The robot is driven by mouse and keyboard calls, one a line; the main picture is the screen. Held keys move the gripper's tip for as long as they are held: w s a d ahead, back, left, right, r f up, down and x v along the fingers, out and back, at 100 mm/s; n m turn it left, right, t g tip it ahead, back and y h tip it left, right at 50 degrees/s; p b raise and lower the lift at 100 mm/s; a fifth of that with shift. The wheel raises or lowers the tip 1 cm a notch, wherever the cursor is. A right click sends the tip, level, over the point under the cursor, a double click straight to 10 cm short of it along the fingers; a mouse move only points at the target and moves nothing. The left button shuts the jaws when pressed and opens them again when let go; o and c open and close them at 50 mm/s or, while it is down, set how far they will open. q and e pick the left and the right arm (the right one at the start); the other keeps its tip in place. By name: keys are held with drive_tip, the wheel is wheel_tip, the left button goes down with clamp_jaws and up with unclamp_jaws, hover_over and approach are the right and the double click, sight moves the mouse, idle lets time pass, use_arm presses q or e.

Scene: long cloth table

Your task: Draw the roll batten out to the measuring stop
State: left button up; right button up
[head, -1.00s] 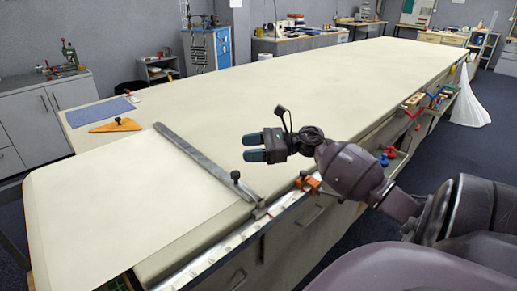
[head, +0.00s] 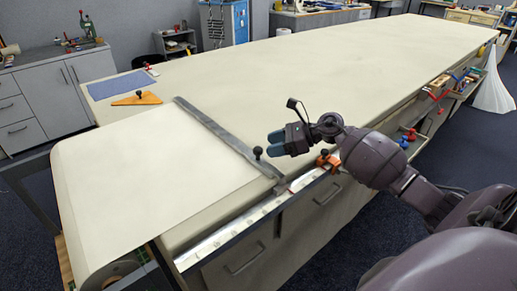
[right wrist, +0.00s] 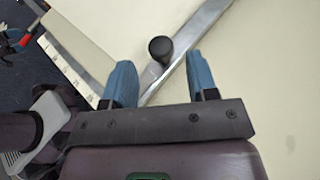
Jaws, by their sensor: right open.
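The roll batten, a long grey metal bar (head: 222,132), lies across the table with a black knob (head: 258,153) near its front end. In the right wrist view the knob (right wrist: 160,49) shows beyond and between the fingertips, on the bar (right wrist: 195,32). My right gripper (head: 275,143) is open and empty, its blue fingers beside the knob; I cannot tell whether they touch it. The likely measuring stop is an orange clamp (head: 328,161) on the front rail, right of the batten and apart from it. My left gripper is not in view.
A scaled rail (head: 235,235) runs along the table's (head: 370,75) front edge. A cloth roll (head: 112,275) hangs at the near left end. An orange triangle (head: 138,99) and a blue mat (head: 122,85) lie at the left. The tabletop right of the batten is clear.

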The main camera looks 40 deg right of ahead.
sight(259, 148)
drive_tip(key=shift+x, duration=2.65)
clamp_jaws()
